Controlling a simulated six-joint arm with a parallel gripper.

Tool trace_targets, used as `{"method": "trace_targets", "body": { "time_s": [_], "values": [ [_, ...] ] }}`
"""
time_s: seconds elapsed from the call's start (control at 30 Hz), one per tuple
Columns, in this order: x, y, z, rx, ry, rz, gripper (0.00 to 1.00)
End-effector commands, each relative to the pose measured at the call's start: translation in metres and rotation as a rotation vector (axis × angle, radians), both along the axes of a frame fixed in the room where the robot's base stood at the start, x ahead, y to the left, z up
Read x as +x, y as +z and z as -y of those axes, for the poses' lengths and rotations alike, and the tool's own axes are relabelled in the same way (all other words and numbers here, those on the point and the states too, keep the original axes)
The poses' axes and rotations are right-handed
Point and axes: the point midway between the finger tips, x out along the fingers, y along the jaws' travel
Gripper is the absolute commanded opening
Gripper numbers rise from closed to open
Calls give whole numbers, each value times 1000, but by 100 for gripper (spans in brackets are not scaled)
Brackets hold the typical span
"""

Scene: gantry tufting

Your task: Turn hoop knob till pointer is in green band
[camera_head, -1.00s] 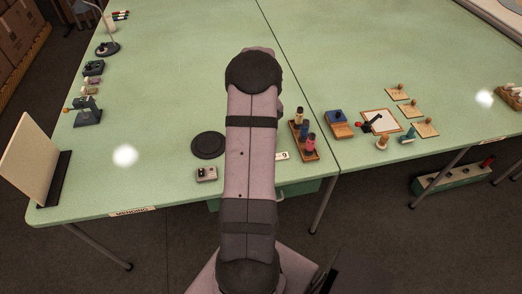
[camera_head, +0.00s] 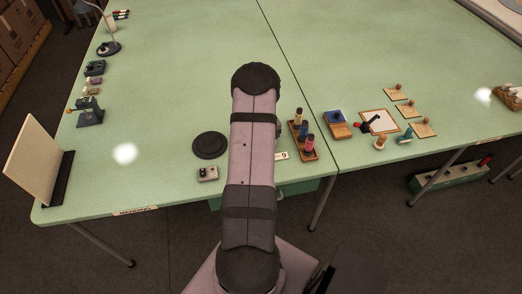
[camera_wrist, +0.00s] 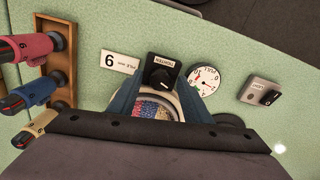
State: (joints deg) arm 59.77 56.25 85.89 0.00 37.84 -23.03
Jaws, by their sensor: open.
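In the wrist view the black hoop knob (camera_wrist: 161,77) sits on a dark block with a "TIGHTEN" label. A round hoop (camera_wrist: 155,106) with multicoloured tufted fabric lies just below it, partly hidden by my gripper. A white round dial (camera_wrist: 205,82) stands right of the knob. Its pointer and any green band are too small to read clearly. My gripper (camera_wrist: 160,85) is open, with one blue-grey finger on each side of the knob and hoop. I cannot tell whether the fingers touch the knob. In the head view my arm hides the gripper, knob and dial.
A white card marked 9 (camera_wrist: 120,62) lies by the knob. A small switch box (camera_head: 207,174) and a black disc (camera_head: 210,145) are left of my arm.

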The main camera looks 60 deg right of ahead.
Motion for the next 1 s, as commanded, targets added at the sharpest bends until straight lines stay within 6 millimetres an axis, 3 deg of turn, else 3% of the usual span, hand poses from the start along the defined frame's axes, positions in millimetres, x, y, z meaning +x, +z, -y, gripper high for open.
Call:
{"method": "trace_targets", "body": {
  "time_s": [0.07,0.23,0.47,0.8,1.0],
  "values": [
    [0,0,0,0,0,0,42],
    [0,0,0,0,0,0,3],
    [0,-1,0,0,-40,0,3],
    [0,-1,1,0,-336,1,4],
    [0,1,0,0,-395,1,4]
  ]
}}
